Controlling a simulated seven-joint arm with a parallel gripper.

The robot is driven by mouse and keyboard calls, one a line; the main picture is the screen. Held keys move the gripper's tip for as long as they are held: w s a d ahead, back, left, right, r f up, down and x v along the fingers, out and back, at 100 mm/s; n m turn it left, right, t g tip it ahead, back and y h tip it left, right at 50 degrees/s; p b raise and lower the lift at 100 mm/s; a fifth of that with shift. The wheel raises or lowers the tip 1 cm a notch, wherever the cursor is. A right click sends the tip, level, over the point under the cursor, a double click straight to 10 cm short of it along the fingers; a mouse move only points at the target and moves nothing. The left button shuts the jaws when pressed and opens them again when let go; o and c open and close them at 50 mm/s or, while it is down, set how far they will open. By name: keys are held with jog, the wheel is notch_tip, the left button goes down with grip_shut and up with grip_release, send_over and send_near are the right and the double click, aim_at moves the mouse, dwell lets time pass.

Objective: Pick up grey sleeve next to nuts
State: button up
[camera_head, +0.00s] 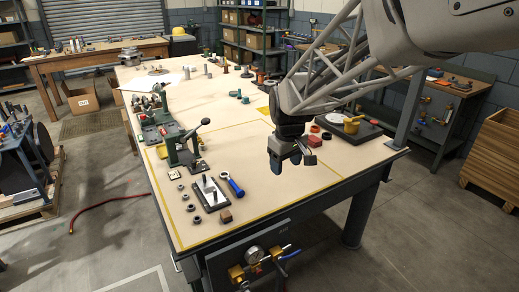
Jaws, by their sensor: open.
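Several small dark grey ring-shaped pieces, which look like nuts (190,208), lie in a loose row near the left front of the table, left of a dark plate (215,201) with upright light grey pins. One of these small pieces may be the grey sleeve, but they are too small to tell apart. My gripper (289,163) is open and empty, above the front right part of the table, to the right of the nuts and apart from them. It points down.
A blue-handled tool (233,185) and a brown block (226,215) lie by the plate. A green vise-like machine (182,142) stands behind. Red parts (314,140) and a dark tray (362,134) with a yellow pot are at right. The table (285,195) is bare at front centre.

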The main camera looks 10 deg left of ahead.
jog(key=w+a+f+n, duration=0.2)
jog(key=a+f, duration=0.2)
jog(key=a, duration=0.4)
jog(key=w+a+f+n, duration=0.2)
jog(key=w+a+f, duration=0.15)
jog(key=a, duration=0.45)
jog(key=n+g, duration=0.1)
jog(key=n, duration=0.3)
send_over(191, 204)
notch_tip(191, 204, down, 13)
jog(key=shift+s+d+r, duration=0.1)
jog(key=shift+s+d, duration=0.25)
jog(key=shift+s, duration=0.15)
jog(key=shift+f, duration=1.3)
jog(key=shift+f, duration=2.6)
